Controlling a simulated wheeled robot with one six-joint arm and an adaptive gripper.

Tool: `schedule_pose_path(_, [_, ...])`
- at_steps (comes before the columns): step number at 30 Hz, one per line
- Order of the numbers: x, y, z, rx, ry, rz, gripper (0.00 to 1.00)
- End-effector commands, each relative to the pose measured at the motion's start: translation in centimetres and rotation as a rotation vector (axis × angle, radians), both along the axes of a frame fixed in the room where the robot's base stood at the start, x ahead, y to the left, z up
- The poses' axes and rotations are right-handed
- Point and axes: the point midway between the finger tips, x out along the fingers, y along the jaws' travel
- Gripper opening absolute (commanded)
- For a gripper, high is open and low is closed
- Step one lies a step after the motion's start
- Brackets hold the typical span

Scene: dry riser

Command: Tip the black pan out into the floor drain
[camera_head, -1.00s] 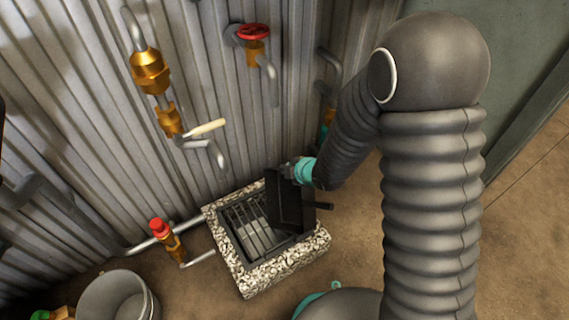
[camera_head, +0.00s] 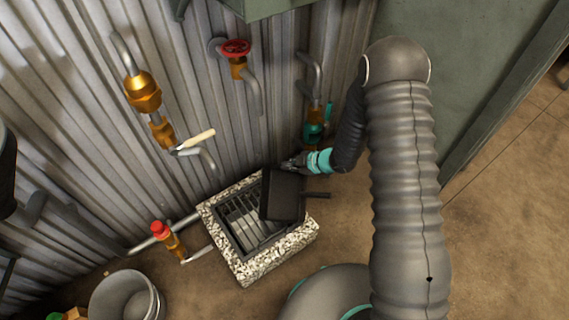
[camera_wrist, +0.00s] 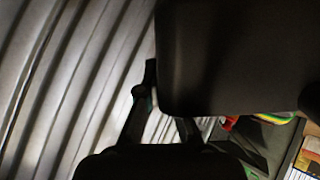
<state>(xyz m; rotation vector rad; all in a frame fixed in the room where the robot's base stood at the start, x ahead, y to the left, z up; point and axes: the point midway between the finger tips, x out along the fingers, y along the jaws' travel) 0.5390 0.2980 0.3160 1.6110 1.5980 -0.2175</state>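The black pan (camera_head: 284,196) is held over the right part of the floor drain. It appears steeply tilted, with one broad dark face toward the head camera and its handle sticking out to the right. The floor drain (camera_head: 241,224) is a grate inside a raised, pebbled surround; its left part shows and the pan hides the rest. My gripper (camera_head: 288,165) is at the pan's upper edge, by the wall, and seems shut on it. In the wrist view the pan (camera_wrist: 240,60) fills the upper right, its edge at my gripper's fingers (camera_wrist: 168,110). Any contents are hidden.
A corrugated metal wall with pipes stands behind the drain. A red-capped brass valve (camera_head: 165,238) is left of the drain, and a red handwheel (camera_head: 236,47) is above. A grey bucket (camera_head: 126,297) stands lower left. Open floor lies to the right.

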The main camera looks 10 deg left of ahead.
Motion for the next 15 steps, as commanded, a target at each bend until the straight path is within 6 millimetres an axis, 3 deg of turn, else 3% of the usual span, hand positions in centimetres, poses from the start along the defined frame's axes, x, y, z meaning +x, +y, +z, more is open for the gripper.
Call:
schedule_pose_path(6, [1.5, -1.2, -2.1, 0.087, 0.136, -0.001, 0.0])
schedule_pose_path(15, [2.3, -1.6, -4.0, 0.246, 0.371, 0.001, 0.0])
